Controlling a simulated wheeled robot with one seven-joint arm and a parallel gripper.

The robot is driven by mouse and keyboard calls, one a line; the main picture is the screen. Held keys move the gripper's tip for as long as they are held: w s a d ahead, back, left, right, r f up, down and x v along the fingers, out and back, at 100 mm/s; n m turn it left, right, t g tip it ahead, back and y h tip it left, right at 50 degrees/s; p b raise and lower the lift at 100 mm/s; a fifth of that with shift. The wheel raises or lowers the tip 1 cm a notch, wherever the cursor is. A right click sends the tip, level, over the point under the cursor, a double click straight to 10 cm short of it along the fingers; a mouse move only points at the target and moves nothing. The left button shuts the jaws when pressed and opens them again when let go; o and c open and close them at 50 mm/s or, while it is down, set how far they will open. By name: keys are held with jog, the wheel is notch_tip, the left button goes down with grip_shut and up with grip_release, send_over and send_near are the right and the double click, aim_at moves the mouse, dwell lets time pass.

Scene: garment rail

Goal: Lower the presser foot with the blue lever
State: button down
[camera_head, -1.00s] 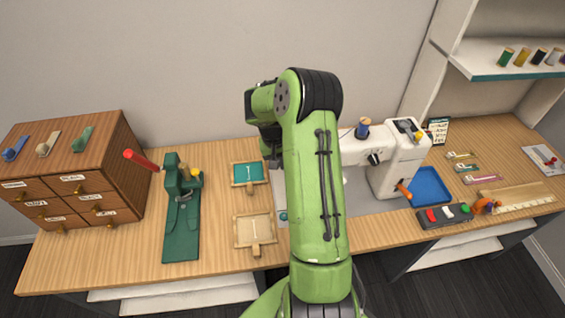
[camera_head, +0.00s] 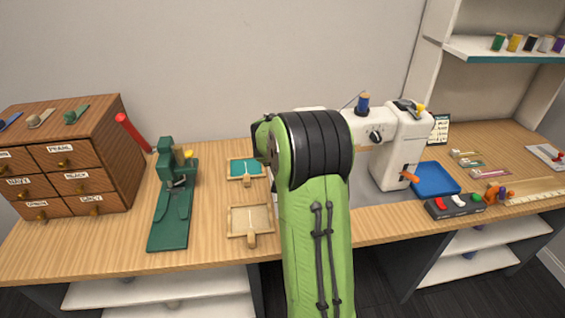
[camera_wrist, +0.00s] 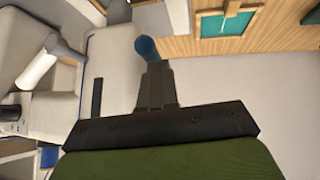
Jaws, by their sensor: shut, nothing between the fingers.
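The white sewing machine (camera_head: 402,150) stands on the table at the right, its left part hidden behind my arm. In the wrist view its pale body (camera_wrist: 108,65) fills the left side. The rounded blue knob of the lever (camera_wrist: 146,47) shows just beyond my fingertips. My gripper (camera_wrist: 155,70) is shut and empty, its tips at or very near the knob; I cannot tell if they touch. The presser foot is not visible in either view. In the head view my arm hides the gripper and the lever.
A teal-lined tray (camera_head: 246,168) and a beige tray (camera_head: 250,221) lie left of my arm. A green press (camera_head: 172,210) with a red handle stands farther left, beside a wooden drawer cabinet (camera_head: 70,165). A blue tray (camera_head: 435,181) and button box (camera_head: 455,205) lie right.

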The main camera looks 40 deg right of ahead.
jog(key=shift+s+a+f+b, duration=0.1)
jog(key=shift+s+f+b, duration=0.05)
jog(key=shift+f+b, duration=0.55)
jog(key=shift+w+d+r+p, duration=0.35)
jog(key=shift+w+d+p, duration=0.05)
jog(key=shift+w+p, duration=0.15)
jog(key=shift+r, duration=0.1)
